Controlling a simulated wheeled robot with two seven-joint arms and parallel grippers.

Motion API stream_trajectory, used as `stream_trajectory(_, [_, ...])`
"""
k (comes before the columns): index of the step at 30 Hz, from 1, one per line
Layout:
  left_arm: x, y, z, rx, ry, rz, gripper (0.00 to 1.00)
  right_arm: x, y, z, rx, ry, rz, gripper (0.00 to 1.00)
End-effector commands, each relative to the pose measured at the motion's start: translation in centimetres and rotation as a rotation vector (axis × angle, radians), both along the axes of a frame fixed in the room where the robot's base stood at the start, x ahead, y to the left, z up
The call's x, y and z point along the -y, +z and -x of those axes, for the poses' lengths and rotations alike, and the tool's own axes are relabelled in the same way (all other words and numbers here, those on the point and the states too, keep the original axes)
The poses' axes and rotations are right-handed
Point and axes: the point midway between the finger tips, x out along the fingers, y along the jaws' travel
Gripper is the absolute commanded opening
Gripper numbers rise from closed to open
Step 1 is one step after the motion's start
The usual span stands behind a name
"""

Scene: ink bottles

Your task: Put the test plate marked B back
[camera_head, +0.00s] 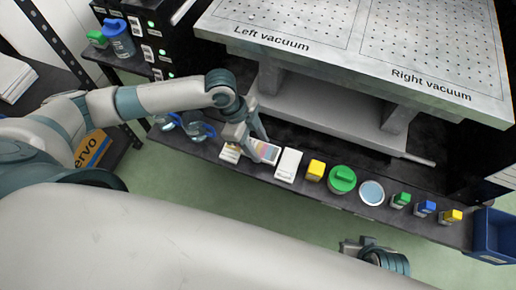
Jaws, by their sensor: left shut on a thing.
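My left gripper (250,152) reaches down to the dark shelf in front of the machine. It is shut on a flat plate with coloured strips (267,153), which is at the shelf surface. A white part with coloured marks (229,154) shows just left of the fingers; I cannot tell whether it belongs to the same plate. No letter B can be read, and the fingers hide part of the plate. My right gripper (346,247) shows only in part at the bottom, away from the shelf, and its jaws are unclear.
Safety glasses (199,130) lie to the left. The vacuum table (350,60) overhangs behind.

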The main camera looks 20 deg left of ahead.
Motion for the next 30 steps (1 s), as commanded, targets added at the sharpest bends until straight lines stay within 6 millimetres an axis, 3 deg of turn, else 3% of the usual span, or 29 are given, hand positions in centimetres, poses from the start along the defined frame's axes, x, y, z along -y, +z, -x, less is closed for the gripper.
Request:
stream_trajectory(7, [0.0,-2.9,0.1,-0.002,0.0,-0.001,0.17,-0.4,-0.2,-0.3,0.021,0.003,-0.011,0.0])
stream_trajectory(20, [0.0,-3.3,0.0,-0.001,0.001,0.0,0.17,-0.5,-0.1,-0.4,0.029,0.006,-0.014,0.0])
stream_trajectory(21, [0.0,-3.3,0.0,0.0,0.001,0.0,0.49,-0.5,-0.1,-0.4,0.028,0.006,-0.014,0.0])
stream_trajectory(23, [0.0,-3.3,0.0,0.0,0.0,0.0,0.64,-0.5,-0.1,-0.4,0.028,0.006,-0.014,0.0])
stream_trajectory(30, [0.0,-3.3,0.0,0.0,0.001,0.0,0.64,-0.5,-0.1,-0.4,0.027,0.006,-0.014,0.0])
